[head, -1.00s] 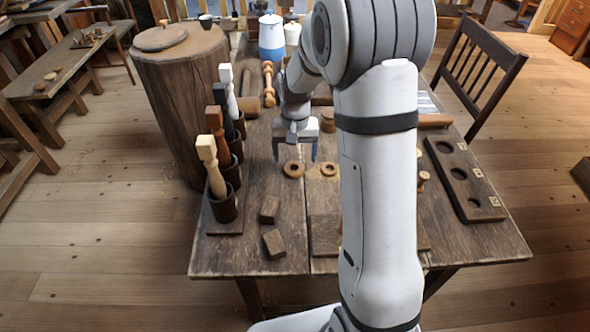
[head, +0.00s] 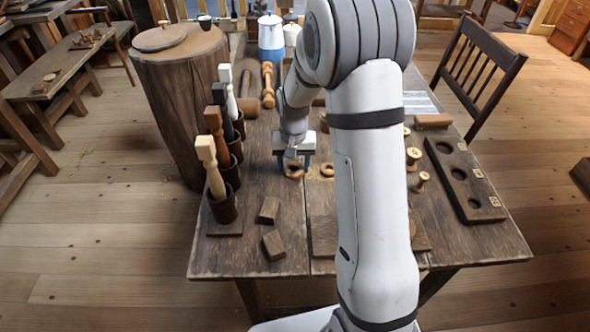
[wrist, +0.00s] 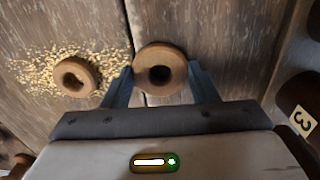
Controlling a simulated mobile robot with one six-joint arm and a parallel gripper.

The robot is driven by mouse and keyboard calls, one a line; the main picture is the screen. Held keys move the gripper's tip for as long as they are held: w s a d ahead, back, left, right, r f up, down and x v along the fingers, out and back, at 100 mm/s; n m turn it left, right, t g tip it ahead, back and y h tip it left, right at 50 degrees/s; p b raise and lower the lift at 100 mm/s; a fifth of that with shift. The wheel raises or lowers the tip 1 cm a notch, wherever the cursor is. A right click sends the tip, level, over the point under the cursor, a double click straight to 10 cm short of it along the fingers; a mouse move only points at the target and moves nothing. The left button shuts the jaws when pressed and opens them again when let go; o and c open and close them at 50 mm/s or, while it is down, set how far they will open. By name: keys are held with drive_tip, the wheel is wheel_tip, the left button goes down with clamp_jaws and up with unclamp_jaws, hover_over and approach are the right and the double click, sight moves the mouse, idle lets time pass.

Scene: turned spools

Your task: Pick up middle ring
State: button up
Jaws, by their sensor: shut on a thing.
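A brown wooden ring (head: 293,174) lies on the table. My gripper (head: 293,164) is lowered over it and shut on it. In the wrist view, the same ring (wrist: 143,61) sits between the two fingers of my gripper (wrist: 160,74), its hole facing the camera. A second wooden ring (head: 327,170) lies beside it, to the right in the head view. In the wrist view this second ring (wrist: 89,77) lies at the left on pale shavings, apart from the fingers. My arm hides the table right of it, so whether more rings lie there cannot be told.
Dark cups with upright turned spindles (head: 215,165) stand along the left table edge. Two dark blocks (head: 273,243) lie in front. Pale spools (head: 413,158) and a board with round hollows (head: 465,180) are at the right. A blue-white pot (head: 271,38) stands behind.

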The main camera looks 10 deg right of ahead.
drive_tip(key=shift+c, duration=1.2)
wheel_tip(320, 180, up, 10)
drive_tip(key=shift+p, duration=0.4)
